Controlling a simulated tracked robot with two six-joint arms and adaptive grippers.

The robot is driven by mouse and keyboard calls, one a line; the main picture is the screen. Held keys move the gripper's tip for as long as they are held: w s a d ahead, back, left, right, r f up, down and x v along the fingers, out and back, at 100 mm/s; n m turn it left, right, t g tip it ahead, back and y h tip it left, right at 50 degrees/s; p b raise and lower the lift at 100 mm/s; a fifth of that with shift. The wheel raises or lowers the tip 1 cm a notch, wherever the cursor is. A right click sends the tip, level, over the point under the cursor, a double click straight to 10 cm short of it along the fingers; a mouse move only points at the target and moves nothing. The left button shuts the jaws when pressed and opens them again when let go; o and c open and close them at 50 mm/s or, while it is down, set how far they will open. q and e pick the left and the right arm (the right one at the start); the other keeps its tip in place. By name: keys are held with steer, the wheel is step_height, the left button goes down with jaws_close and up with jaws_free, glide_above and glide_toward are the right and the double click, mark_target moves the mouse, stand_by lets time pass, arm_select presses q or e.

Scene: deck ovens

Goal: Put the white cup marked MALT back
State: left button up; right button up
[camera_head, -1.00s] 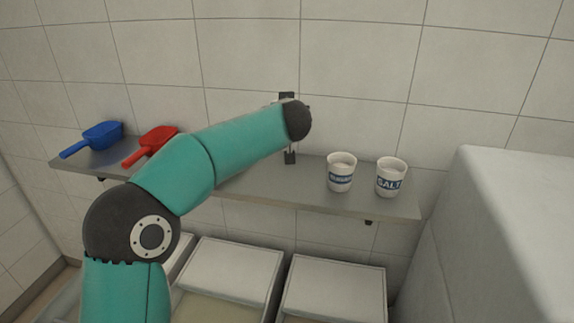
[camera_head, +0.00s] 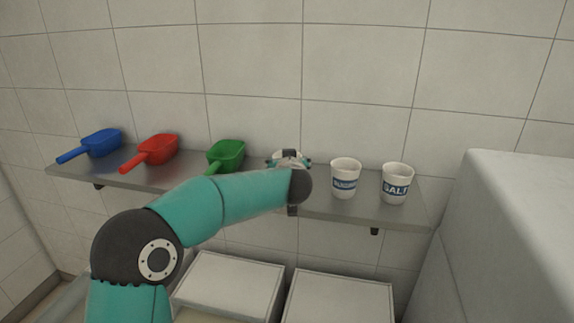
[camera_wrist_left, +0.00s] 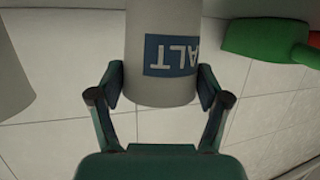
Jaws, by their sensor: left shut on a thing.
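My left gripper (camera_head: 290,163) is at the shelf, between the green scoop and the other cups. It is shut on a white cup (camera_head: 288,154), mostly hidden behind my wrist in the head view. In the left wrist view the gripper (camera_wrist_left: 160,84) has one finger on each side of the cup (camera_wrist_left: 160,30). Its blue label reads "ALT", upside down, with the first letter out of sight. I cannot tell whether its base touches the shelf (camera_head: 340,208). My right gripper is not in view.
A white cup with a blue label (camera_head: 345,178) stands just right of the held cup, then a SALT cup (camera_head: 396,183). Green (camera_head: 226,155), red (camera_head: 158,149) and blue (camera_head: 102,142) scoops lie to the left. A tiled wall is behind; pale bins (camera_head: 230,282) are below.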

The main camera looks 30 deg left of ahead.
arm_select(q)
steer(key=o, duration=1.1)
steer(key=b+v, duration=0.1)
steer(key=v, duration=1.1)
